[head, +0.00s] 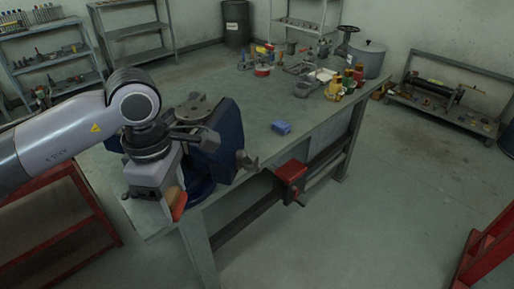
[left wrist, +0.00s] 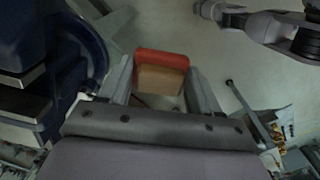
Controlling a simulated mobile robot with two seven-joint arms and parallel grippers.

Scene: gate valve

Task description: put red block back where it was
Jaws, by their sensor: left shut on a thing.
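My left gripper (head: 172,200) is at the near left corner of the workbench, in front of the blue vise (head: 228,128). It is shut on the red block (head: 179,206), which shows only in part in the head view. In the left wrist view the block (left wrist: 161,57) sits between the two fingers (left wrist: 160,92); its upper face is red and the face towards the camera is tan. The floor shows beyond the block there. The vise body (left wrist: 75,55) is close on the left in that view.
A small blue block (head: 281,127) lies on the workbench (head: 275,160) right of the vise. Several tools, jars and a grey pot (head: 369,58) stand towards the back. The middle of the top is mostly clear.

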